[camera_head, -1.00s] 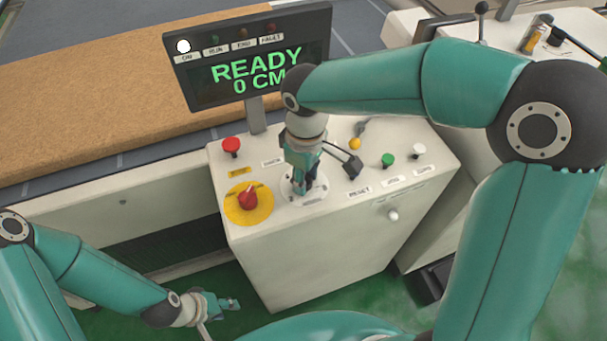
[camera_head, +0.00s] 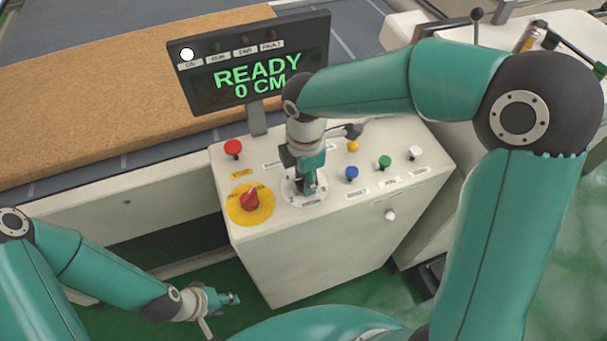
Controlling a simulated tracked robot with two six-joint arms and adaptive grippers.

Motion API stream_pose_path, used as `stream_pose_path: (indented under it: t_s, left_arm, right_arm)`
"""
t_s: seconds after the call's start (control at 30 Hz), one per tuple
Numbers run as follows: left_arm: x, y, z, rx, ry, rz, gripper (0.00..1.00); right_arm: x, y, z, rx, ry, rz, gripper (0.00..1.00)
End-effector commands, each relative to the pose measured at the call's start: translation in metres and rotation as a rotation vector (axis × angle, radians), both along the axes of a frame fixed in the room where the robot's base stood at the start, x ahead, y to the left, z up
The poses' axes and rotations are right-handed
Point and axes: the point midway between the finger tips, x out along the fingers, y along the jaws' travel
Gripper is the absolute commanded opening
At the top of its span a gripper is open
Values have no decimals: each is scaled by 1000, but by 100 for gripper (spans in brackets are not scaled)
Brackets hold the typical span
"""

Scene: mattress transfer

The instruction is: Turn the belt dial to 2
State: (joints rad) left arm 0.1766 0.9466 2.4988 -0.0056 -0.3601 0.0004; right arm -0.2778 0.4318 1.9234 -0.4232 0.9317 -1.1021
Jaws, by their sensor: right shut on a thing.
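The belt dial sits on a round white scale plate (camera_head: 290,196) on top of the white control console (camera_head: 320,255). My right gripper (camera_head: 307,190) points down over this plate and is shut on the dial knob. The fingers hide the knob, and I cannot read which mark it points to. My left gripper (camera_head: 232,299) hangs low at the left, in front of the console and away from it. Its fingers are too small to tell open from shut.
Blue (camera_head: 351,173), yellow (camera_head: 353,146), green (camera_head: 385,162) and white (camera_head: 416,153) buttons stand to the right. A display (camera_head: 250,62) reads READY 0 CM. A tan mattress (camera_head: 90,90) lies behind.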

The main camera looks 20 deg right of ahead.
Motion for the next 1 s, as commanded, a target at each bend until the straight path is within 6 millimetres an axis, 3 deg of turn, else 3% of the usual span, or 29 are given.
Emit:
stream_pose_path:
  t_s: [0.5, 1.0]
  left_arm:
    - [0, 0, 18, 0, 0, 0, 40]
    - [0, 0, 20, 0, 0, 0, 40]
  right_arm:
    - [4, 1, 4, 2, -14, 394, 0]
    - [4, 1, 3, 2, -14, 484, 0]
